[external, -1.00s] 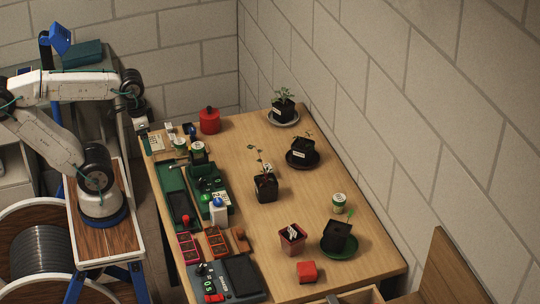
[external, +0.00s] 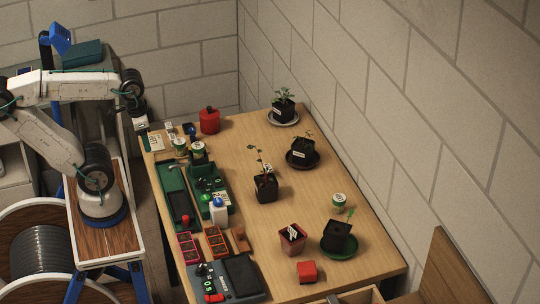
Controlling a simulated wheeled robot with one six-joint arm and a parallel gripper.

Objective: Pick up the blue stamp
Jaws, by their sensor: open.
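A small dark-blue upright object (external: 191,131) stands near the table's far left corner, behind two jars, and looks like the blue stamp. It is too small to be sure. A white block-like object with a round blue top (external: 218,209) stands farther forward, by the green cases; I cannot tell for certain which of the two is the stamp. My gripper (external: 143,123) hangs at the table's far left edge, pointing down, open and empty. It is to the left of the dark-blue object and apart from it.
Two lidded jars (external: 180,147) (external: 199,150) stand close in front of the dark-blue object. A red canister (external: 209,121) is to its right. Green cases (external: 180,205) and a dark scale (external: 240,277) line the left side. Potted seedlings (external: 265,187) stand rightward; the table's middle has free room.

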